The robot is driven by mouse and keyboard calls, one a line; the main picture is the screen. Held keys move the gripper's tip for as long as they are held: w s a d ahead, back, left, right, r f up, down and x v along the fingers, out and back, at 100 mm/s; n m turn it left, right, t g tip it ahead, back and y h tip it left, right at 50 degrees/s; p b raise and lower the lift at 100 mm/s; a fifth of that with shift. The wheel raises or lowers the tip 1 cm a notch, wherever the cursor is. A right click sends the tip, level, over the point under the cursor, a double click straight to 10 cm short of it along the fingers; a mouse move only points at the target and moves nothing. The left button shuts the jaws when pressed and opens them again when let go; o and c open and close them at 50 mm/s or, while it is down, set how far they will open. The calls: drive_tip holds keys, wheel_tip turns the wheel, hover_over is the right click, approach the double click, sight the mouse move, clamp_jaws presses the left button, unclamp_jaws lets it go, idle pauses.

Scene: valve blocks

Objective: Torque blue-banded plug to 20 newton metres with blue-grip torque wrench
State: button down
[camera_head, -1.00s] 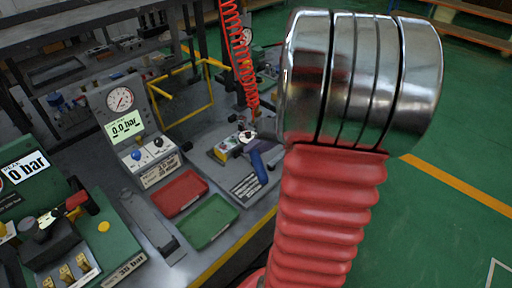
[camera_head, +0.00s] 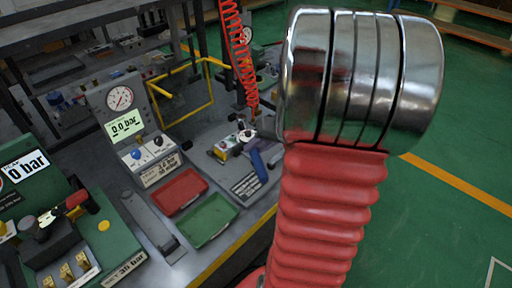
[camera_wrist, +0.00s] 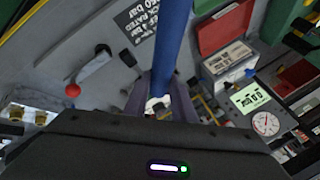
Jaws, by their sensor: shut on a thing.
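The blue-grip torque wrench (camera_head: 258,165) shows in the head view at the front edge of the bench, beside a small block (camera_head: 224,148) with a yellow part. In the wrist view its blue grip (camera_wrist: 171,40) runs from the top edge down between the two dark fingers of my gripper (camera_wrist: 160,92). My gripper is shut on this grip. A pale metal part shows just below the fingers, but the wrench's head end is unclear. I cannot make out the blue-banded plug, or whether the wrench sits on it.
A red tray (camera_head: 181,191) and a green tray (camera_head: 207,221) lie left of the wrench. Behind them stands a gauge panel (camera_head: 124,112) reading 0.0 bar. A red coiled hose (camera_head: 241,60) hangs above. A red-knobbed lever (camera_wrist: 88,72) shows in the wrist view.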

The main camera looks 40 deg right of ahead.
drive_tip(key=shift+f, duration=1.2)
idle(0.6)
drive_tip(key=shift+w+a, duration=0.1)
drive_tip(key=shift+w+a+m+h, duration=0.3)
drive_tip(key=shift+a+m, duration=0.1)
drive_tip(key=shift+a, duration=0.1)
drive_tip(key=shift+w+a+m+h, duration=0.2)
drive_tip(key=shift+w+a+m, duration=0.1)
drive_tip(key=shift+a+m, duration=0.15)
drive_tip(key=shift+a, duration=0.1)
drive_tip(key=shift+w, duration=0.1)
idle(0.4)
drive_tip(key=shift+w+a+m+h, duration=0.6)
drive_tip(key=shift+w+a+m, duration=0.2)
drive_tip(key=shift+a+m, duration=0.2)
drive_tip(key=shift+w+a, duration=0.1)
drive_tip(key=shift+w, duration=0.05)
idle(0.3)
